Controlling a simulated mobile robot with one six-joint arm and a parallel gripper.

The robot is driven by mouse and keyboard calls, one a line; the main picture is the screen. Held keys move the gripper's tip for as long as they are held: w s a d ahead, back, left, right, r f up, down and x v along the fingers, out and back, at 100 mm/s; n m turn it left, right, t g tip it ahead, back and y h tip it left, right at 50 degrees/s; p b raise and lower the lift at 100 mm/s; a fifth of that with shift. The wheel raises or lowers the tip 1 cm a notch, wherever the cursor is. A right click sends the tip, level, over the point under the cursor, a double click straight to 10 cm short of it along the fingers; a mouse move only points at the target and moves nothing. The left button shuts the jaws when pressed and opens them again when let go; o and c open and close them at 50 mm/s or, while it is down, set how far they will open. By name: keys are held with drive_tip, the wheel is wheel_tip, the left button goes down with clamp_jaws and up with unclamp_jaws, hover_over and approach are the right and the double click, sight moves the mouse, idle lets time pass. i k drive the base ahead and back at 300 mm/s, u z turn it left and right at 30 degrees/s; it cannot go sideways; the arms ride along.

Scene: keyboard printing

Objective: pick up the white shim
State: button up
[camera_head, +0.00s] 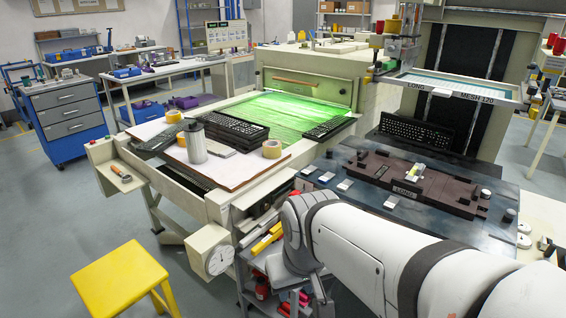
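Several small whitish pieces lie flat on the dark slate-coloured plate (440,228). One pale piece (308,169) is near the plate's left edge, another (326,177) is just right of it, and a third (345,184) is further right. One more pale piece (391,202) lies alone near the front edge. They are too small for me to tell which is the white shim. My white arm comes in from the lower right and bends down in front of the plate. My gripper cannot be made out, and nothing shows in its hold.
A dark brown fixture (440,190) sits on the plate with a small yellow-and-white item (414,170) on it. A black knob (510,215) stands at the plate's right. A keyboard (415,132) is behind. A yellow stool (120,280) stands at lower left.

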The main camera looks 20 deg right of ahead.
sight(345, 185)
drive_tip(key=z, duration=0.2)
drive_tip(key=i, duration=1)
drive_tip(key=z, duration=0.6)
